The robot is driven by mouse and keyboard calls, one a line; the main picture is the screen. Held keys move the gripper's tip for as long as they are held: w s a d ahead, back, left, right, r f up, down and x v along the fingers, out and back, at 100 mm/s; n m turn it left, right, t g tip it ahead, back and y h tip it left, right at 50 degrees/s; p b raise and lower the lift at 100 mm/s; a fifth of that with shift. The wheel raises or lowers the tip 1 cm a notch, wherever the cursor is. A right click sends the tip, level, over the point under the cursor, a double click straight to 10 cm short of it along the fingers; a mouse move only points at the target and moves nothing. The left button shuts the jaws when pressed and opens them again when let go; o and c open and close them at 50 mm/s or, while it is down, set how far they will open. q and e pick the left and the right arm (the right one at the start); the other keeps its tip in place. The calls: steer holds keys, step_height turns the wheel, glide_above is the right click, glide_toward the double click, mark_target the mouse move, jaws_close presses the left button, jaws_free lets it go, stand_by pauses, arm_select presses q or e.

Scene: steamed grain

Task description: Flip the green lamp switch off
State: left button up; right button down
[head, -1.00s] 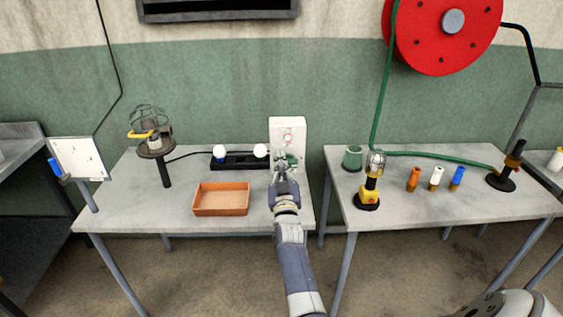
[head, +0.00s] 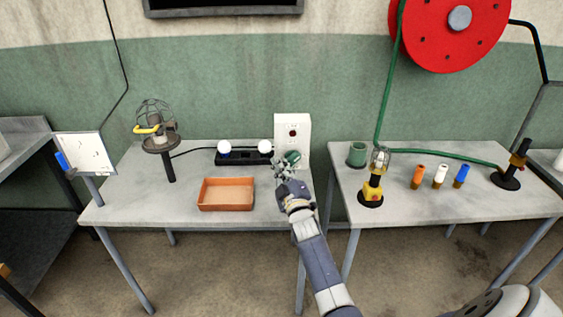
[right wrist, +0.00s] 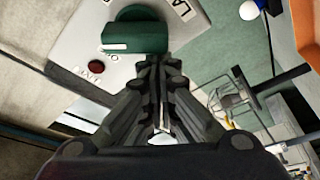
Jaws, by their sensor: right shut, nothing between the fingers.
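The green lamp switch (head: 292,157) is a round knob low on the front of a white wall box (head: 305,128). In the right wrist view the green knob (right wrist: 137,30) shows large, with a white pointer mark at its left end. A dark red indicator (right wrist: 97,67) sits beside it. My right gripper (head: 282,166) is just left of the knob in the head view, its fingers shut and empty. In the right wrist view its fingertips (right wrist: 160,62) lie right by the knob's edge; I cannot tell whether they touch. My left gripper is not in view.
An orange tray (head: 226,206) lies left of my arm. A black strip with white bulbs (head: 243,158) stands behind it. A caged lamp (head: 155,125) stands further left. The right table holds a green cup (head: 357,154), a yellow lamp (head: 372,190) and several coloured cylinders.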

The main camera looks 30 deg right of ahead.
steer(key=shift+s+d+f+n+g+y+p, duration=0.1)
steer(key=shift+f+n+g+y+p, duration=0.25)
steer(key=shift+n, duration=1.05)
steer(key=shift+d+f+n+g+y+p, duration=0.1)
steer(key=shift+f+n+g+y+p, duration=0.25)
steer(key=shift+n, duration=1.05)
steer(key=shift+s+d+f+n+g+y+p, duration=0.15)
steer(key=shift+f+n+g+p, duration=0.35)
steer(key=shift+n, duration=0.9)
steer(key=shift+w, duration=0.1)
